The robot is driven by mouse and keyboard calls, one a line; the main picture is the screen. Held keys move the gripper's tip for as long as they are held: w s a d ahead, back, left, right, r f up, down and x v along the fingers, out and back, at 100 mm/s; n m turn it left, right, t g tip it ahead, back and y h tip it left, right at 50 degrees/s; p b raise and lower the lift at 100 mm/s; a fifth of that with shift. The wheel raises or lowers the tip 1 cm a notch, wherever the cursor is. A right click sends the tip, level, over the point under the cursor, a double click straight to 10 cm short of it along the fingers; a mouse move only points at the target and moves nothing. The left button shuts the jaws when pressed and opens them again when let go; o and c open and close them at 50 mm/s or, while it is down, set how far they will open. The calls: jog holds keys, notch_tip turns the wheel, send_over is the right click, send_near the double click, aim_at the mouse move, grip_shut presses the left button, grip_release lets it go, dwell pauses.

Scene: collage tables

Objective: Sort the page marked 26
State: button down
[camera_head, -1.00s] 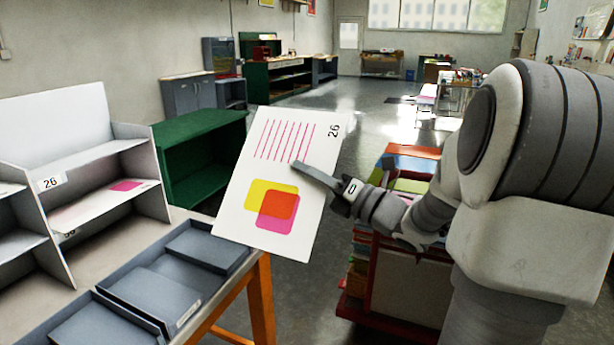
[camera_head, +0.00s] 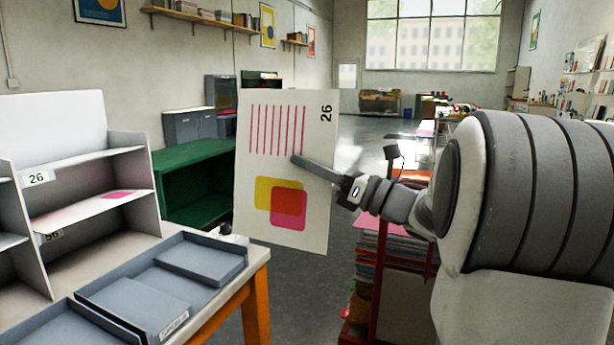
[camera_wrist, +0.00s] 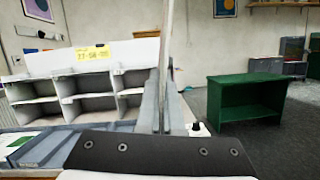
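The page marked 26 (camera_head: 262,215) is a white sheet with pink stripes and overlapping yellow, pink and red squares. It hangs upright in the middle of the head view. My gripper (camera_head: 300,160) is shut on its right part; the far finger is hidden behind the sheet. In the wrist view the page (camera_wrist: 167,45) shows edge-on between the fingers of my gripper (camera_wrist: 160,95). A white sorting shelf (camera_head: 140,195) stands at the left. Its label 26 (camera_head: 37,179) sits above a compartment that holds a sheet with a pink patch (camera_head: 95,208). The shelf also shows in the wrist view (camera_wrist: 62,88).
Grey trays (camera_head: 140,297) lie on the table in front of the shelf. The table has an orange leg (camera_head: 256,312). A green cabinet (camera_head: 190,185) stands behind the page. A red cart (camera_head: 378,290) with stacked sheets stands below my arm.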

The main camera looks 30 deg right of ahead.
jog(key=shift+n+g+y, duration=0.4)
jog(key=shift+n+y, duration=0.1)
jog(key=shift+n, duration=0.9)
jog(key=n+g+y, duration=0.1)
jog(key=n, duration=0.3)
jog(key=n+g, duration=0.1)
jog(key=n, duration=0.3)
jog(key=n+g+y, duration=0.1)
jog(key=n, duration=0.2)
jog(key=shift+n+g, duration=0.3)
jog(key=shift+n, duration=0.1)
jog(key=shift+w+y, duration=0.1)
jog(key=shift+y, duration=0.2)
